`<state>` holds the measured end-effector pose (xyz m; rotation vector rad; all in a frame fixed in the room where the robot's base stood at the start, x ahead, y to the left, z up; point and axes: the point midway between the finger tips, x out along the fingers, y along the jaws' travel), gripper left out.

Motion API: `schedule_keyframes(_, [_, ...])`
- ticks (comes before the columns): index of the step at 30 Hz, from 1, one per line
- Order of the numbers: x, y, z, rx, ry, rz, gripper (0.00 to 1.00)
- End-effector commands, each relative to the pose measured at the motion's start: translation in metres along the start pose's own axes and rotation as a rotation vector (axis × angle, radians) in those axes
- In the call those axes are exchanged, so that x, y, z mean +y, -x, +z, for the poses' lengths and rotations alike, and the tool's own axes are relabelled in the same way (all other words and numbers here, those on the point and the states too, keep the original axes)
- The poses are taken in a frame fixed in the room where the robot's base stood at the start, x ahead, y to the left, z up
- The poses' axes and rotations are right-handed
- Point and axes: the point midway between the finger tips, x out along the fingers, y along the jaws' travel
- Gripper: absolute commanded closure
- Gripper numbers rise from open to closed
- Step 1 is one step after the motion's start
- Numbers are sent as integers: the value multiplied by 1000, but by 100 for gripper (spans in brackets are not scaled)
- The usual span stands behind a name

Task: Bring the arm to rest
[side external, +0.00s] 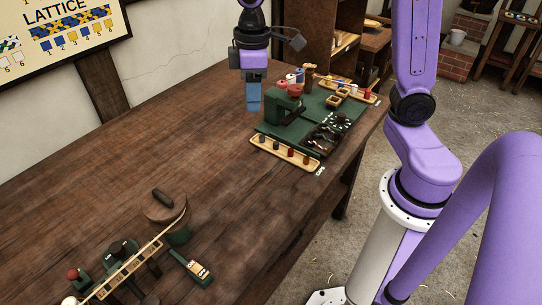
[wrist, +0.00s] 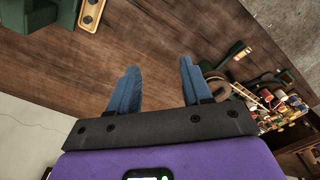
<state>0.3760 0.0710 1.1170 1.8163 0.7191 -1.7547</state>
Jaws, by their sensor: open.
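My gripper (side external: 254,107) hangs fingers down above the wooden table, in the upper middle of the side view. It appears just left of the green station in that picture, with its fingertips above the tabletop. In the wrist view, the two blue fingers of my gripper (wrist: 158,66) stand apart. Only bare brown tabletop shows between them, and they hold nothing. My purple arm stands at the right of the side view.
The green board (side external: 318,117) carries blocks, spools and small parts. A tray (side external: 272,153) of pegs lies along its front edge. The middle of the wooden table (side external: 130,150) is clear.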

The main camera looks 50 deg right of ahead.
Motion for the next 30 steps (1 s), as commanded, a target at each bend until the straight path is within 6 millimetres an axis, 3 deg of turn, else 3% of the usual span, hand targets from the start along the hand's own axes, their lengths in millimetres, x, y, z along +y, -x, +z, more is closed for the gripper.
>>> schedule_keyframes(1, [-23,0,14,1,42,-1,51])
schedule_keyframes(6, [-83,-10,67,0,162,-5,51])
schedule_keyframes(10, [-112,-21,111,-1,245,-8,51])
schedule_keyframes(15, [-128,-34,153,-3,318,-11,51])
schedule_keyframes(20, [-132,-39,168,-4,344,-11,51])
schedule_keyframes(30, [-132,-39,169,-5,345,-12,51])
